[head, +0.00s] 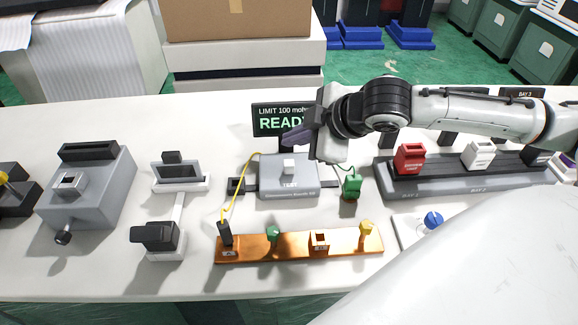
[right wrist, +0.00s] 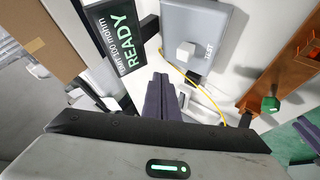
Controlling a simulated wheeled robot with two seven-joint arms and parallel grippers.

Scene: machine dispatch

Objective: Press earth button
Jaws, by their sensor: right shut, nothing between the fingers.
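The earth tester is a grey box (head: 272,181) marked TEST, with a white square button (head: 289,166) on top. In the right wrist view the box (right wrist: 205,22) and its button (right wrist: 185,51) show clearly, and nothing covers the button. The display (head: 268,122) behind the box reads "LIMIT 100 mohm" and "READY". My right gripper (head: 290,138) is shut and empty, with its dark fingers above and behind the button and apart from it. The fingers (right wrist: 163,98) also show in the right wrist view. My left gripper is out of view.
A yellow lead (head: 235,187) runs from the tester to a black clip (head: 225,234) on the copper bar (head: 290,250). A green plug (head: 351,187) stands right of the tester. A grey rack (head: 430,188) with red and white pieces lies farther right. Grey fixtures (head: 95,190) stand left.

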